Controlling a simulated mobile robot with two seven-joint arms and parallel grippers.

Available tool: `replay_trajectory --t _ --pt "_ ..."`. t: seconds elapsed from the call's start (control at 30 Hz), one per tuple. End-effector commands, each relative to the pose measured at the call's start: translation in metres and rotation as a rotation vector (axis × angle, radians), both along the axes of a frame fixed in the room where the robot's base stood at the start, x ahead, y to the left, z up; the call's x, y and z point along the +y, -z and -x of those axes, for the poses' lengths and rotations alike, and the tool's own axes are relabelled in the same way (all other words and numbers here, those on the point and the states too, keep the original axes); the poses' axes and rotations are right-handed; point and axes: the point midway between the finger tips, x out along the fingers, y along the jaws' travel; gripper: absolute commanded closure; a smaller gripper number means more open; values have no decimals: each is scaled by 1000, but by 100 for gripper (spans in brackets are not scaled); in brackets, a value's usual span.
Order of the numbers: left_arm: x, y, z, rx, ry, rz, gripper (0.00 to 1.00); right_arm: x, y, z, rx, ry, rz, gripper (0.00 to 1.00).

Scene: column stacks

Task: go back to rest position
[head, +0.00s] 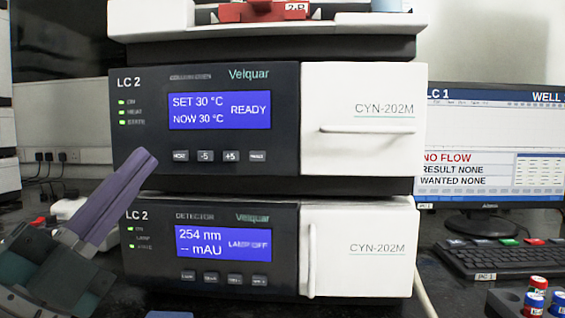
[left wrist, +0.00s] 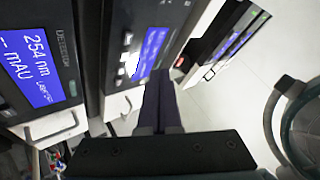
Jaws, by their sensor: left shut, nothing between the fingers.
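My left gripper (head: 135,178) comes in from the lower left in the head view, its purple-grey fingers pointing up and to the right in front of the LC 2 stack. The fingers are shut together with nothing between them; they also show in the left wrist view (left wrist: 160,95). The LC 2 column oven (head: 360,145) reads SET 30 °C, NOW 30 °C, READY, and its door looks shut. The detector (head: 365,260) below reads 254 nm, -- mAU, LAMP OFF. I cannot tell from the head view whether the fingers touch the stack. My right gripper is not in view.
A monitor (head: 490,150) labelled LC 1 shows NO FLOW, with a keyboard (head: 500,256) in front. A rack with capped vials (head: 535,295) stands at lower right. A red item (head: 262,12) lies on top of the stack. In the wrist view a dark chair (left wrist: 290,120) stands on pale floor.

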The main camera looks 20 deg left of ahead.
Motion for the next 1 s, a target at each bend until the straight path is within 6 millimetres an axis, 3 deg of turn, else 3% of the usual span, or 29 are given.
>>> replay_trajectory --t 0.13,0.23,0.4,0.53,0.67,0.87,1.0 --pt "-1 -2 -1 11 5 5 100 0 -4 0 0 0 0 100" --pt "-6 -11 -8 96 33 40 100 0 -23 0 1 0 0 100" --pt "-28 -25 -23 468 120 215 100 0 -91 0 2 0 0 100" --pt "-45 -23 -15 828 137 416 100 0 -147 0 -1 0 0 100" --pt "-57 -21 19 1165 78 635 100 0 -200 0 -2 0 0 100" --pt "-64 -34 97 1560 -134 942 100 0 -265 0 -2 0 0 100" --pt "-66 -56 155 1746 -327 1118 100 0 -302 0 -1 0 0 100"
